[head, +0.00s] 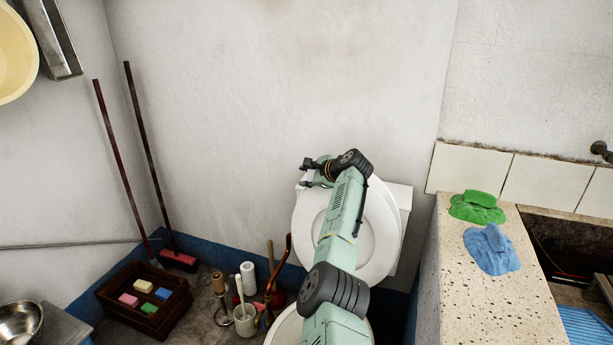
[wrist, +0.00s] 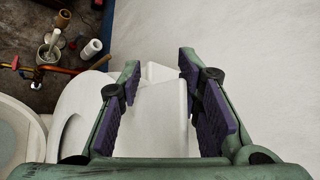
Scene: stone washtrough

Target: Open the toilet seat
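The white toilet seat (head: 388,228) stands raised in the head view, leaning back against the tank (head: 404,205). The bowl (head: 285,330) shows below it, partly hidden by my arm. In the wrist view the raised seat (wrist: 78,103) is left of my fingers, with the bowl rim (wrist: 35,125) further left. My gripper (head: 312,172) is near the top of the seat, over the tank. In the wrist view my gripper (wrist: 158,85) has its fingers wide apart, with the white tank (wrist: 160,118) seen between them and nothing visibly clamped.
A speckled stone counter (head: 490,285) stands to the right, with green (head: 477,207) and blue (head: 491,249) cloths on it. A brush holder (head: 245,320), paper roll (head: 248,278) and plunger stand left of the toilet. A crate (head: 125,318) and brooms are further left. The wall is close behind.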

